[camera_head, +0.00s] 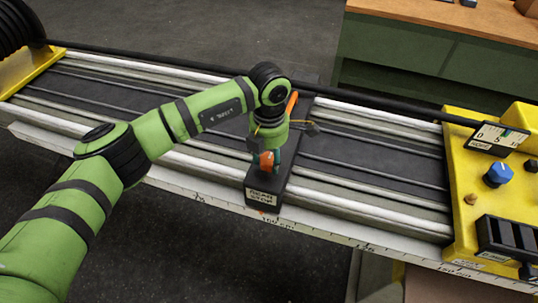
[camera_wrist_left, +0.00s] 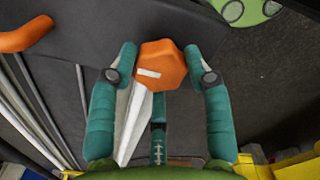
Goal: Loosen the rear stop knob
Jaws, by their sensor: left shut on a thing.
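The rear stop (camera_head: 262,196) is a dark block across the rails with a "REAR STOP" label on its near end. Its orange knob (camera_head: 267,160) shows just below my left gripper (camera_head: 266,154), partly hidden by it. In the left wrist view the faceted orange knob (camera_wrist_left: 162,65), with a pale mark on it, sits between the two teal fingertips of my left gripper (camera_wrist_left: 160,76), which is shut on it. My right gripper is not in view.
An orange handle (camera_head: 291,102) stands on the far side of the stop, partly behind my left arm. White rails (camera_head: 370,214) run to a yellow control box (camera_head: 465,180) with a blue knob (camera_head: 498,174) at right. A scale (camera_head: 330,237) runs along the front edge. A green cabinet (camera_head: 430,60) stands behind.

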